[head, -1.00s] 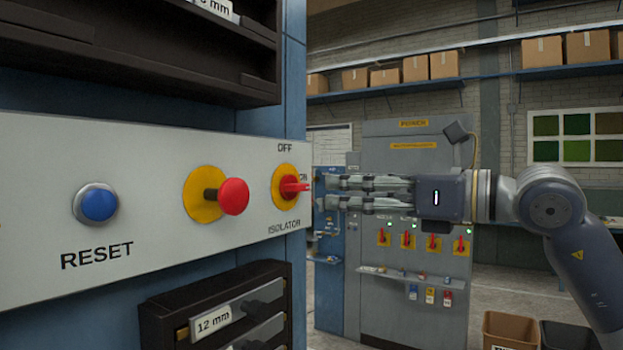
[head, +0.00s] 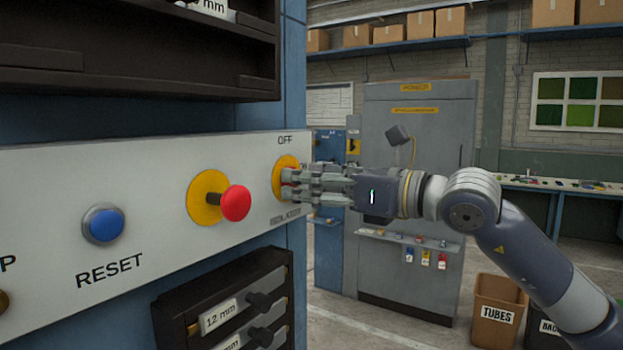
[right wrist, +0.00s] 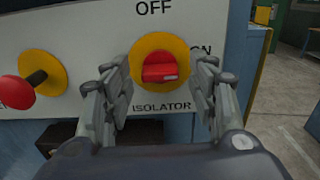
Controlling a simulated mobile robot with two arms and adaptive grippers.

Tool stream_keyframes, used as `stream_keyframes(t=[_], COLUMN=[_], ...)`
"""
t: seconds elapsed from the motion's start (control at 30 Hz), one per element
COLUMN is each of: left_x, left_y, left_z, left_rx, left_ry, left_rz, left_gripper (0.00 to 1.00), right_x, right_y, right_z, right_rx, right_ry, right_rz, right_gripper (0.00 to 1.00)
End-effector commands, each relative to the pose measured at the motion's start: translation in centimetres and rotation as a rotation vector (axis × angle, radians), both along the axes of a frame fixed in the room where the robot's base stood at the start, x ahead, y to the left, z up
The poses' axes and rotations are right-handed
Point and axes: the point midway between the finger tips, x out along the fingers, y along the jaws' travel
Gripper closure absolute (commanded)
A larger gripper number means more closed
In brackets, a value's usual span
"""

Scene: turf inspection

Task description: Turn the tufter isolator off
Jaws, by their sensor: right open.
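The isolator is a red handle on a round yellow plate (head: 285,167) at the right end of the pale control panel (head: 150,180). In the right wrist view the red handle (right wrist: 160,72) lies horizontal, toward the ON label, with OFF above the yellow plate. My right gripper (head: 290,184) is open at the isolator. In the right wrist view its fingers stand left and right of the handle, with a gap on each side. In the head view the fingers hide most of the handle. My left gripper is not in view.
A red mushroom button (head: 235,203) on a yellow plate and a blue RESET button (head: 103,224) sit left of the isolator. A drawer rack (head: 222,312) is below the panel. A grey power cabinet (head: 420,180) stands behind my right arm.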

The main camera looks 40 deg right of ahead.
Motion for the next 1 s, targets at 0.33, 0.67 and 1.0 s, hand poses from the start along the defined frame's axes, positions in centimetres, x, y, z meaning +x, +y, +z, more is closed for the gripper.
stream_keyframes(t=[0.33, 0.67, 1.0], left_x=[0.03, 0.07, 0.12], left_y=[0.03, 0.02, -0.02], left_z=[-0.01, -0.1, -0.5], left_rx=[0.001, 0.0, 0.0], left_ry=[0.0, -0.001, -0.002], left_rz=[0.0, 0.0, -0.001], left_gripper=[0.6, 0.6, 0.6], right_x=[-0.02, -0.01, -0.02], right_y=[-0.01, -0.02, -0.02], right_z=[0.01, -0.03, -0.06], right_rx=[0.0, -0.043, -0.259], right_ry=[0.0, -0.017, -0.106], right_rz=[0.0, 0.0, 0.0], right_gripper=[0.91, 0.91, 0.91])
